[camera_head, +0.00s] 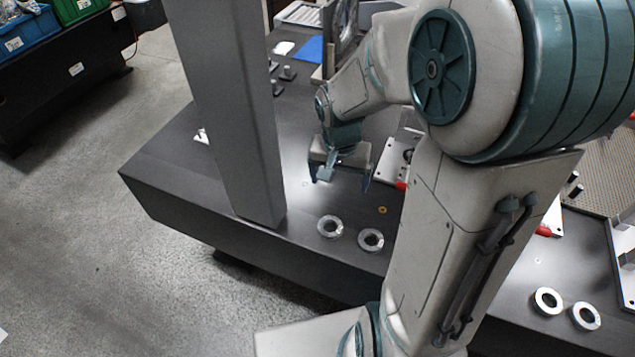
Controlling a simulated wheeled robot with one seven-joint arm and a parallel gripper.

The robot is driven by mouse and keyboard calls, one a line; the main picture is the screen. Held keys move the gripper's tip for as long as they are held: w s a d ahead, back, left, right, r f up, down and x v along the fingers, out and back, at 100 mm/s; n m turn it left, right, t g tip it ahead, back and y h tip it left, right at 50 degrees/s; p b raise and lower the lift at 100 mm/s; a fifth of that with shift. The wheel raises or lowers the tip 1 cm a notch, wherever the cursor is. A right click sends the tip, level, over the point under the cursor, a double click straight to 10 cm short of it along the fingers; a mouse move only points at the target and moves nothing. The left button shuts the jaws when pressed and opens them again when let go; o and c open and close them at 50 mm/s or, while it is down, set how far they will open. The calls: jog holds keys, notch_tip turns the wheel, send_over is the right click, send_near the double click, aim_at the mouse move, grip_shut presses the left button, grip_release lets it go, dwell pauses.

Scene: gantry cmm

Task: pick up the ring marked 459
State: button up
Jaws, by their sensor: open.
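Several metal rings lie flat on the dark machine table (190,190). Two are near its front edge in the middle: a left ring (330,227) and a right ring (371,240). Two more are at the lower right: one ring (548,302) and another ring (585,316). No marking is readable on any of them, so I cannot tell which is 459. My gripper (342,180) is open and empty, pointing down above the table, behind the two middle rings and apart from them. My arm crosses the right half of the view and hides part of the table.
A grey upright column (235,110) stands left of my gripper. A small yellow-orange disc (382,210) lies beyond the right middle ring. Behind my gripper is a metal fixture with a red handle (401,186). A blue mat (311,49) lies further back. The table's left end is mostly clear.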

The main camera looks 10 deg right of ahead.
jog(key=m+b, duration=0.1)
jog(key=m, duration=0.1)
send_over(330, 229)
notch_tip(330, 229, down, 8)
jog(key=shift+g+y, duration=0.3)
jog(key=shift+g, duration=0.1)
notch_tip(330, 229, down, 8)
jog(key=shift+w+f+b, duration=0.15)
jog(key=shift+f+b, duration=0.1)
jog(key=shift+b, duration=0.2)
jog(key=shift+s+f, duration=0.2)
jog(key=shift+f, duration=2.45)
jog(key=c, duration=1.4)
jog(key=shift+o, duration=0.2)
jog(key=shift+r, duration=0.1)
